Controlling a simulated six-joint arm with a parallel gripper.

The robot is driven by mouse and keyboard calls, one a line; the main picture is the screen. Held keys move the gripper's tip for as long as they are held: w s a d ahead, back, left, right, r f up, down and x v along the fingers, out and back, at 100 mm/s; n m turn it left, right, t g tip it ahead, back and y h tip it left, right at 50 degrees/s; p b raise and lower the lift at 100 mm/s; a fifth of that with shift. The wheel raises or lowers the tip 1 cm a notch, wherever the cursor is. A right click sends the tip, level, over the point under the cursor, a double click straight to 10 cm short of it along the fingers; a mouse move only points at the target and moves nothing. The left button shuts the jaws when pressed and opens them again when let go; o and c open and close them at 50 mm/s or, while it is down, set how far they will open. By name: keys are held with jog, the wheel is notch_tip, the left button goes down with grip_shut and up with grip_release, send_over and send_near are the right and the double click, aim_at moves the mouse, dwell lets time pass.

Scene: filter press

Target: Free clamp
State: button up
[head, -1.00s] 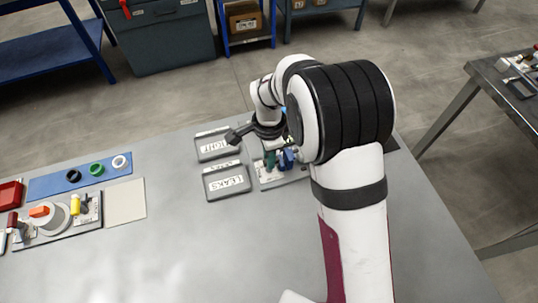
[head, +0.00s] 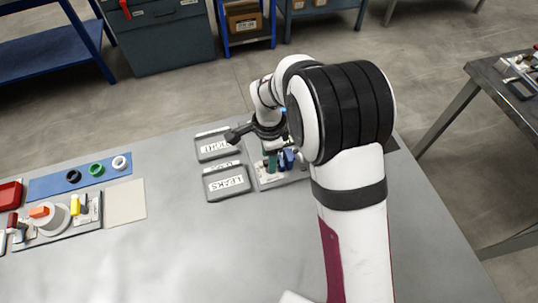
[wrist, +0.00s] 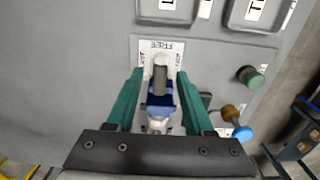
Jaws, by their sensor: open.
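The clamp (wrist: 160,101) shows in the wrist view as a blue body with a grey cylindrical lever, on a white card (wrist: 174,47) that reads FREE upside down. My gripper (wrist: 160,76) is open. Its two green fingers stand on either side of the lever and blue body, with small gaps visible. In the head view my gripper (head: 271,157) is low over the clamp's board (head: 266,184), partly hidden by my arm. A blue part shows beside it there; I cannot tell which piece it is.
A green knob (wrist: 250,76) and a blue knob on a brass stem (wrist: 242,132) stand right of the clamp. Two grey labelled trays, LEAKS (head: 226,194) and TIGHT (head: 217,155), lie left of the board. The table's left front is bare.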

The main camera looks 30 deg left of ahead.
notch_tip(320, 180, up, 16)
jog(key=shift+f, duration=0.1)
dwell(0.4)
jog(key=s+d+r, duration=0.3)
jog(key=d, duration=0.8)
jog(key=s+d+f+n+y, duration=0.1)
jog(key=s+d+f+n, duration=0.1)
jog(key=s+d, duration=1.1)
jog(key=s+n, duration=0.1)
jog(key=s, duration=0.2)
jog(key=shift+d+f+n+y, duration=0.2)
jog(key=shift+d+n+y, duration=0.1)
jog(key=shift+d+y, duration=0.1)
